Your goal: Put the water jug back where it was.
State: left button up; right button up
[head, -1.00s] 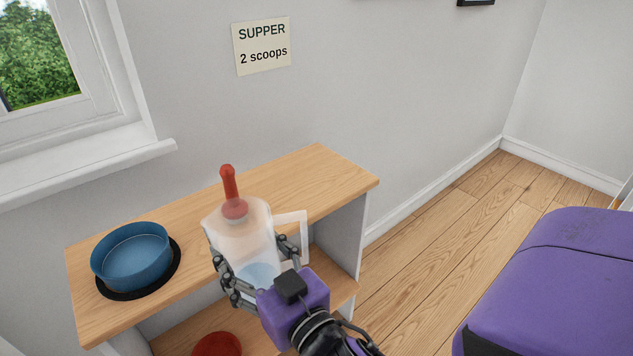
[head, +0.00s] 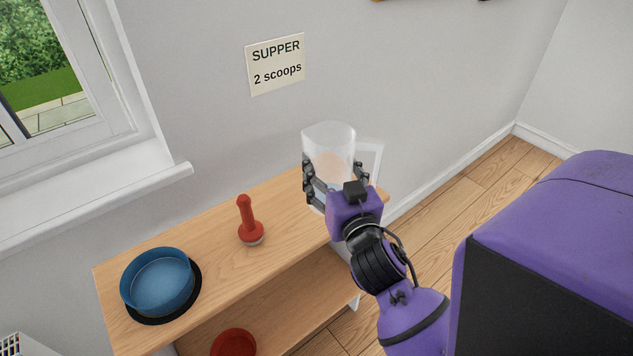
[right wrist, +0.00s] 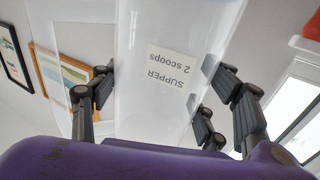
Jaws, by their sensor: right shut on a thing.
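The water jug (head: 328,148) is a clear, see-through vessel with a pale square handle on its right side. My right gripper (head: 335,180) is shut on its body, and the jug looks roughly upright. It appears at the right end of the wooden shelf top (head: 215,245); whether its base touches the wood is hidden by the gripper. In the right wrist view the jug's clear wall (right wrist: 135,100) fills the space between my right gripper's fingers (right wrist: 165,100), with the wall note showing through it. My left gripper is not in view.
A red-handled object (head: 248,222) stands mid shelf top. A blue bowl (head: 158,282) sits on a black round mat at the left end. A red round thing (head: 233,343) is on the lower shelf. A "SUPPER 2 scoops" note (head: 276,64) hangs on the wall behind.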

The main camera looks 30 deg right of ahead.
jog(key=w+d+f+b, duration=0.1)
jog(key=w+d+f, duration=0.2)
jog(key=w+f, duration=0.8)
jog(key=shift+w+d+f+b, duration=0.3)
jog(key=shift+d+f+b, duration=0.1)
jog(key=shift+f, duration=0.35)
jog(key=o, duration=1.2)
jog(key=shift+f, duration=0.15)
jog(key=shift+c, duration=0.2)
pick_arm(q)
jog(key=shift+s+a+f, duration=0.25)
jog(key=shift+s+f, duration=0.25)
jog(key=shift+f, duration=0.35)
pick_arm(e)
jog(key=o, duration=0.4)
